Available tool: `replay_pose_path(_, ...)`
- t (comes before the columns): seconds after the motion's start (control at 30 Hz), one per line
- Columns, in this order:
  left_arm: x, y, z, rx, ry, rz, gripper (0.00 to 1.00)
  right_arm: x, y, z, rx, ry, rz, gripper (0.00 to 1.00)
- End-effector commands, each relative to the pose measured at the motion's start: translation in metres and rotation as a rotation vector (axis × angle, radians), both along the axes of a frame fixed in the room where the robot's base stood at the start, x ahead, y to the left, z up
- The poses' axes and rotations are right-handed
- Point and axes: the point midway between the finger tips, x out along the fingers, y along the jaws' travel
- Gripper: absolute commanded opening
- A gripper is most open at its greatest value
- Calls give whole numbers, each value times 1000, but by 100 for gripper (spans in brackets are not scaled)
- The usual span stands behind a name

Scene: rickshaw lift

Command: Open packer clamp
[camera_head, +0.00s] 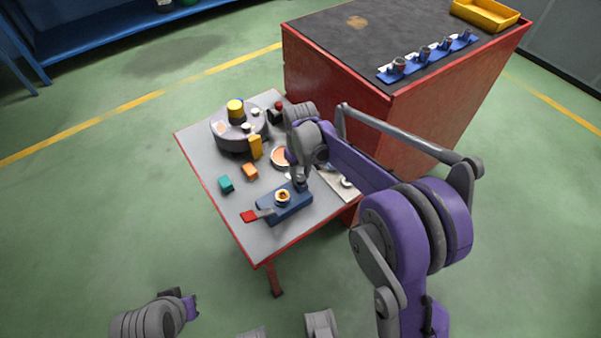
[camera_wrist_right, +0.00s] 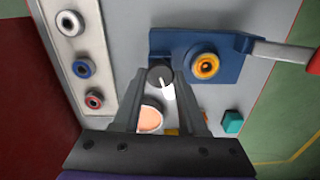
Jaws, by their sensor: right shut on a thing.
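A blue clamp block (camera_head: 290,208) with a round orange-and-white fitting (camera_head: 282,196) and a red-tipped lever (camera_head: 250,216) lies near the front of the small grey table. In the right wrist view the blue block (camera_wrist_right: 226,68) is upper right, its lever (camera_wrist_right: 285,52) reaching right. My right gripper (camera_head: 300,182) is at the block's far end. Its fingers (camera_wrist_right: 160,85) are closed around a dark round knob (camera_wrist_right: 160,72) with a small white part below. My left gripper (camera_head: 182,300) is low at the left, away from the table; its jaws are unclear.
The table (camera_head: 215,165) also carries a round grey turntable (camera_head: 229,138), teal (camera_head: 226,184) and orange blocks (camera_head: 250,171), and a round dish (camera_head: 282,156). A plate with several ringed holes (camera_wrist_right: 85,60) is beside the clamp. A red cabinet (camera_head: 400,140) stands behind right.

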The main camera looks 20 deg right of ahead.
Motion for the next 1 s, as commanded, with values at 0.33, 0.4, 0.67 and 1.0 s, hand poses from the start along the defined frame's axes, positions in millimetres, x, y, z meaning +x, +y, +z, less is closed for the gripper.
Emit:
replay_pose_path(0.33, 0, 0, 4, 0, -1, 0, 0, 0, -1, 0, 0, 0, -252, 0)
replay_pose_path(0.4, 0, 0, 5, 0, -2, 0, 0, 0, -1, 0, 0, 0, -287, 0)
replay_pose_path(0.67, 0, 0, 5, 0, -2, 0, 0, 0, -1, 0, 0, 0, -362, 0)
replay_pose_path(1.0, 0, 0, 6, 0, -2, 0, 0, 0, -1, 0, 0, 0, -380, 0)
